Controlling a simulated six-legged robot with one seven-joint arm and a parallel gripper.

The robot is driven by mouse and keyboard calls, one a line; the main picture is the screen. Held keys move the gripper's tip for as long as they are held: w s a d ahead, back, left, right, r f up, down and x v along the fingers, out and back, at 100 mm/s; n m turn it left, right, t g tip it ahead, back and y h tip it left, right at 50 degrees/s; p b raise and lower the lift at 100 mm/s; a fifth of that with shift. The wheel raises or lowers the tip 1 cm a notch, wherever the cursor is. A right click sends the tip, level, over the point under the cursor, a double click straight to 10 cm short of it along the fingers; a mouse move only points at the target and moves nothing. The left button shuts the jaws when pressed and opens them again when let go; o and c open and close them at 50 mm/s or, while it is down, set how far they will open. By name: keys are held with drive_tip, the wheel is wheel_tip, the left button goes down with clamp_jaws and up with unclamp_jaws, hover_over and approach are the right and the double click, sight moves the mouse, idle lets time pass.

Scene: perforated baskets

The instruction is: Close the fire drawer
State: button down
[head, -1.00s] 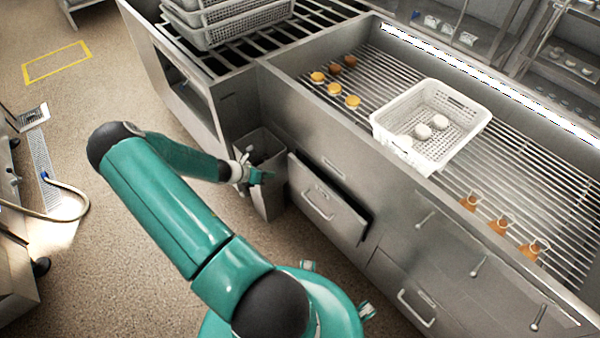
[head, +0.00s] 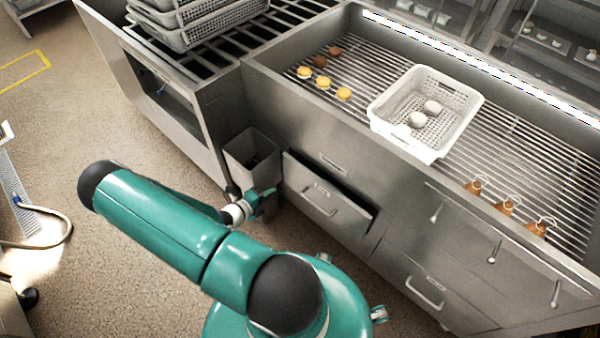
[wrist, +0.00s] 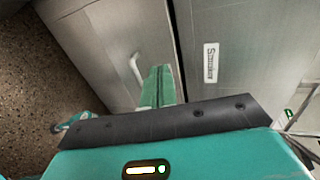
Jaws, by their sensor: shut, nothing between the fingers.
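The fire drawer (head: 322,198) is a steel drawer at the left end of the grill counter's front. It stands slightly out, with a dark gap along its top and right edges. Its bar handle (head: 318,203) faces me. My gripper (head: 271,195) is shut and empty, just left of the drawer front in the head view. In the wrist view, the closed fingers (wrist: 158,74) lie just right of the handle (wrist: 136,70), over the drawer front (wrist: 100,40). I cannot tell whether they touch it.
A steel bin (head: 251,150) stands left of the drawer. The grill counter (head: 290,110) above carries a white perforated basket (head: 440,90) and food pieces. A second, lower drawer (head: 420,285) sits to the right. The floor (head: 110,120) to the left is mostly clear.

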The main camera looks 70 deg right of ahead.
approach(302, 171)
drive_tip(key=x, duration=0.5)
drive_tip(key=shift+s+d+f, duration=0.15)
drive_tip(key=shift+d+f, duration=0.05)
drive_tip(key=shift+f, duration=0.15)
drive_tip(key=shift+s+d, duration=0.15)
drive_tip(key=shift+d, duration=0.3)
